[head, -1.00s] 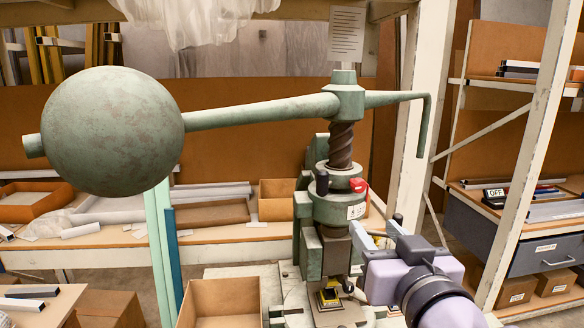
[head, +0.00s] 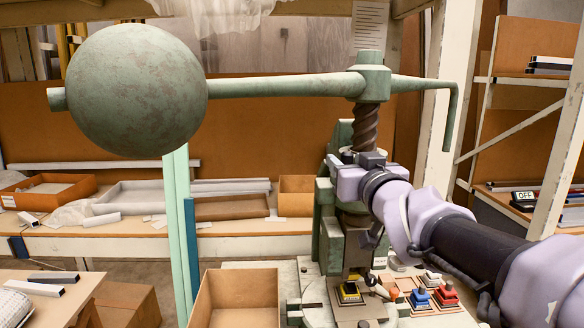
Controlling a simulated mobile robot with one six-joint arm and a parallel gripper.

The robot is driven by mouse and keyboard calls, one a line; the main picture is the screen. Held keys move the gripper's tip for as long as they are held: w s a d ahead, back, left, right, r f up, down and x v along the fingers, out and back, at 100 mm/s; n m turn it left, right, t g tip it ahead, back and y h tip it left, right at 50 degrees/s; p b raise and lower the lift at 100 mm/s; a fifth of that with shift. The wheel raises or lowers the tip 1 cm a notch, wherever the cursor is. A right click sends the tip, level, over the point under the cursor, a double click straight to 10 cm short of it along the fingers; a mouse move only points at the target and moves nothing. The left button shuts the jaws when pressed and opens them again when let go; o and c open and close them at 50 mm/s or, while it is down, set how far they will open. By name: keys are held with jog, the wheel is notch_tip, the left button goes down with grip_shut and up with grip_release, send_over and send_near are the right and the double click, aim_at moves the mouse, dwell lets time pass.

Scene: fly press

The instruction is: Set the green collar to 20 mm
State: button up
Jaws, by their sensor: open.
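The fly press stands right of centre, with its brown screw (head: 366,125) rising to a green hub (head: 371,80). Its green collar, which shows with a red lever and a white label in the earlier frame, is now mostly hidden behind my gripper; a small green part (head: 348,152) shows at the foot of the screw. My gripper (head: 353,166) is open in front of the collar zone, its tips close to it. I cannot tell whether they touch or straddle the collar. No millimetre scale is readable.
A large green ball weight (head: 137,90) sits on the press's long arm (head: 285,83), above and left. An empty cardboard box (head: 237,300) stands left of the press base. Small red and blue pieces (head: 446,294) lie right of it. A white post (head: 432,130) stands behind my arm.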

jog(key=shift+w, duration=0.4)
grip_shut()
dwell(1.2)
